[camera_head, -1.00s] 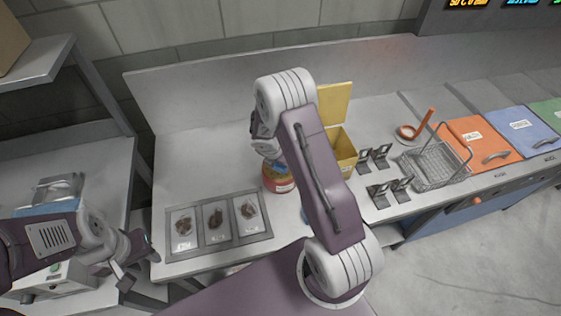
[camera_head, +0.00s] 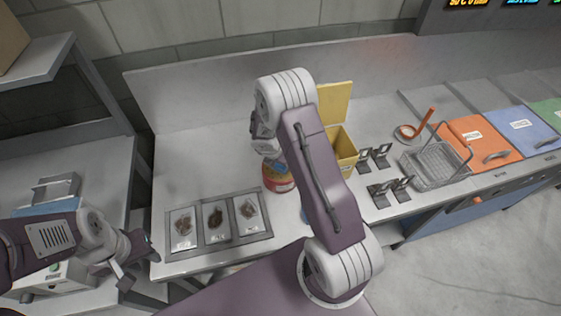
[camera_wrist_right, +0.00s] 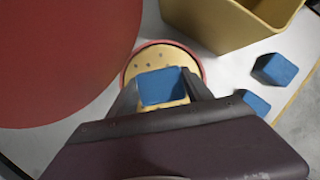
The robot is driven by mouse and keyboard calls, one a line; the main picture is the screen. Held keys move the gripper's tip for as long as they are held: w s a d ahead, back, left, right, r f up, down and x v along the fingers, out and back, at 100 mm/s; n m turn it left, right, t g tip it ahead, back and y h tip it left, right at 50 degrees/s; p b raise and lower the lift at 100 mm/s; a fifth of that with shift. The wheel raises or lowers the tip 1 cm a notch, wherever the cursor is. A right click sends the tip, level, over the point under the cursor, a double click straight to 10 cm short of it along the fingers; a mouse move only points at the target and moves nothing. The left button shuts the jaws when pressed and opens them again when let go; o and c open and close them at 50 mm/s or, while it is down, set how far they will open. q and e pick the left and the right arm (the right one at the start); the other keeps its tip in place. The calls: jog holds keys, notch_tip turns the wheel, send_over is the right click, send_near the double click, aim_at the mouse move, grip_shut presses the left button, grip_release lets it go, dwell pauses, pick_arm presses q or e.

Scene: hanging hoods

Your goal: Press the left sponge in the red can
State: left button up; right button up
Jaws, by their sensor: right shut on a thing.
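My right gripper (camera_wrist_right: 163,95) is shut on a blue sponge (camera_wrist_right: 163,86) in the right wrist view. The sponge is over a round, red-rimmed opening (camera_wrist_right: 203,62) with a yellow, dotted inside. I cannot tell whether it touches the inside. In the head view the red can (camera_head: 277,180) stands on the counter, partly hidden by my right arm, which also hides the right gripper. Two more blue sponges (camera_wrist_right: 275,70) (camera_wrist_right: 256,102) lie at the right in the wrist view. My left gripper (camera_head: 138,262) is at the lower left, with its fingers apart and empty.
A large red round surface (camera_wrist_right: 60,60) fills the wrist view's left side. A yellow box (camera_head: 345,148) stands behind my right arm. A tray with three compartments (camera_head: 267,232) lies at the counter's front. Black clips (camera_head: 378,190) and a wire basket (camera_head: 437,168) are at the right.

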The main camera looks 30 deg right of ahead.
jog(key=shift+s, duration=0.1)
notch_tip(320, 180, up, 7)
jog(key=p, duration=0.7)
dwell(0.4)
